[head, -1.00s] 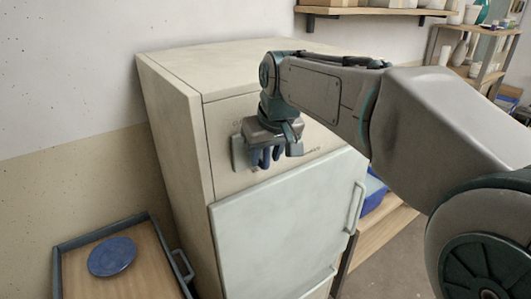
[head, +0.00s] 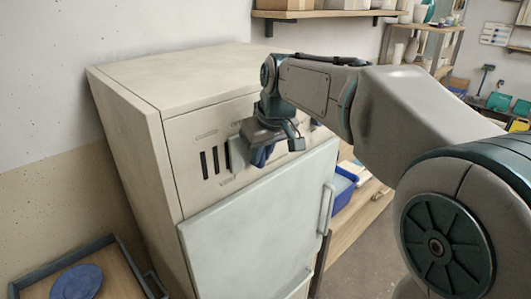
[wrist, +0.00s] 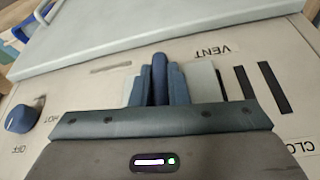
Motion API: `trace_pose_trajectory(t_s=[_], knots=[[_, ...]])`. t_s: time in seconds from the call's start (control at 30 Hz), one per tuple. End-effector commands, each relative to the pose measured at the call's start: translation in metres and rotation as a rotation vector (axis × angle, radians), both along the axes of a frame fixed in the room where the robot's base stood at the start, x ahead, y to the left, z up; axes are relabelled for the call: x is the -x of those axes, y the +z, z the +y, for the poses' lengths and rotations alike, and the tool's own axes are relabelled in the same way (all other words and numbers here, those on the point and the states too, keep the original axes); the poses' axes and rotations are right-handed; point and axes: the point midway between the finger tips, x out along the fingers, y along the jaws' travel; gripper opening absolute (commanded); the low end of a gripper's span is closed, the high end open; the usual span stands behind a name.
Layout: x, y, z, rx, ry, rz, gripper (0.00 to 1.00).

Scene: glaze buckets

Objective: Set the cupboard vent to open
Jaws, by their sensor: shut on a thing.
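The cupboard (head: 140,140) is a pale beige cabinet with a grey-green door. Its vent has a light sliding plate (head: 238,153) on the upper front panel; it also shows in the wrist view (wrist: 205,80). Several dark slots (head: 215,161) are uncovered on the plate's left in the head view. My gripper (head: 262,156) is shut on the vent's blue handle (wrist: 160,72), at the plate. In the wrist view a "VENT" label (wrist: 218,50) and a partly cut-off label starting "CLO" (wrist: 302,145) appear. My fingers hide part of the plate.
A blue knob (wrist: 20,118) with "OFF" and "HOT" marks sits on the same panel. The cupboard door (head: 265,215) is shut below, with a bar handle (head: 326,208).

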Motion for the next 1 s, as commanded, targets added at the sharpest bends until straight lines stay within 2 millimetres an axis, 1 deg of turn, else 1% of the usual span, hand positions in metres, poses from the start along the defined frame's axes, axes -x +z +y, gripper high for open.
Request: trace_pose_trajectory(t_s=[0.2, 0.23, 0.27, 0.3, 0.57, 0.67, 0.77, 0.87, 1.0], knots=[[-0.003, 0.002, -0.003, 0.001, -0.006, -0.01, 0.0], [-0.003, 0.002, -0.004, 0.001, -0.007, -0.01, 0.17], [-0.003, 0.003, -0.004, 0.0, -0.008, -0.01, 0.26], [-0.003, 0.002, -0.004, 0.001, -0.008, -0.009, 0.36], [-0.002, 0.002, -0.003, 0.001, -0.006, -0.006, 0.36], [-0.001, 0.005, -0.004, 0.0, -0.006, -0.007, 0.36], [0.003, 0.016, -0.006, -0.001, -0.007, -0.009, 0.36], [0.009, 0.033, -0.01, -0.001, -0.007, -0.01, 0.36], [0.02, 0.064, -0.017, -0.001, -0.008, -0.012, 0.36]])
